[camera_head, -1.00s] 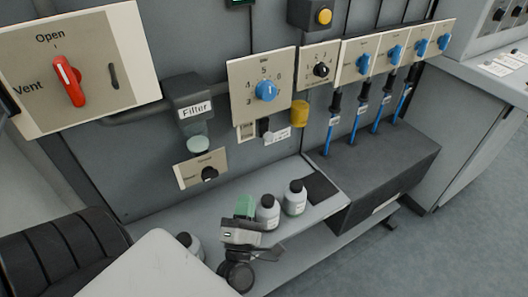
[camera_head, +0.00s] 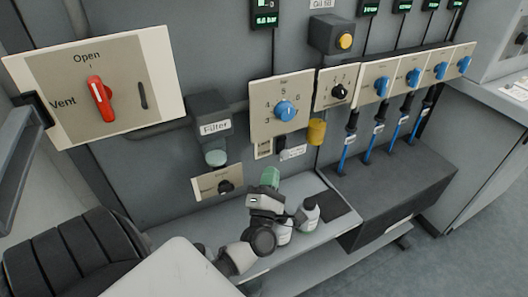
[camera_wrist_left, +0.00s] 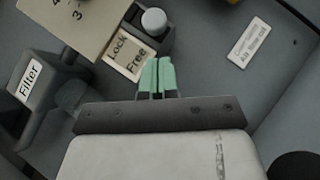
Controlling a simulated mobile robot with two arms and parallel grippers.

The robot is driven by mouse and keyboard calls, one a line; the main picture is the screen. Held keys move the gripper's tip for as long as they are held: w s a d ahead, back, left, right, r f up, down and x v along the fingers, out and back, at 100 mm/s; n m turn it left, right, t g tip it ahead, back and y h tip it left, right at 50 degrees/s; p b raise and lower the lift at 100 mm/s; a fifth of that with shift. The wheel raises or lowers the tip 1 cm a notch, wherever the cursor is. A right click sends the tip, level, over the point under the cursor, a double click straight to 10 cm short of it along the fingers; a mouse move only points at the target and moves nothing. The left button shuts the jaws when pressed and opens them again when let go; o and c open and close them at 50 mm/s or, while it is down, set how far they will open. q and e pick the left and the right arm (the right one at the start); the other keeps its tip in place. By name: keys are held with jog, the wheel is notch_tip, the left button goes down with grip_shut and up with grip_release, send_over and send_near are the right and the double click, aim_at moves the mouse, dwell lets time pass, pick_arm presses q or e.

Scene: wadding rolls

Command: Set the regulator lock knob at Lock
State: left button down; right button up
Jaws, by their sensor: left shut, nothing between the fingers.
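The regulator lock knob (camera_wrist_left: 153,20) is a small pale round cap on a dark block, right of the Lock/Free label (camera_wrist_left: 127,52) in the left wrist view. In the head view the knob (camera_head: 281,142) is small, below the blue regulator dial (camera_head: 285,111). I cannot tell which mark the knob is set at. My left gripper (camera_head: 270,178) has green fingertips, shut together and empty, below the knob. In the wrist view the fingertips (camera_wrist_left: 158,75) are just below the knob's block, with a gap I cannot judge. My right gripper is not in view.
The Filter housing (camera_head: 213,128) stands left of the regulator panel, with a small black-knob panel (camera_head: 217,183) below. A yellow cylinder (camera_head: 317,132) hangs to the right. Bottles (camera_head: 309,214) stand on the shelf behind my left gripper. A red Vent/Open handle (camera_head: 100,98) is at upper left.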

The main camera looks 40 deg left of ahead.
aim_at(285, 155)
pick_arm(q)
jog(key=shift+w+d+r, duration=0.25)
jog(key=shift+w+r, duration=0.15)
jog(key=shift+w, duration=0.05)
jog(key=shift+w+d+r, duration=0.2)
jog(key=shift+w+r, duration=0.15)
jog(key=shift+w, duration=0.1)
notch_tip(285, 155, up, 4)
jog(key=p, duration=0.3)
jog(key=shift+f, duration=0.1)
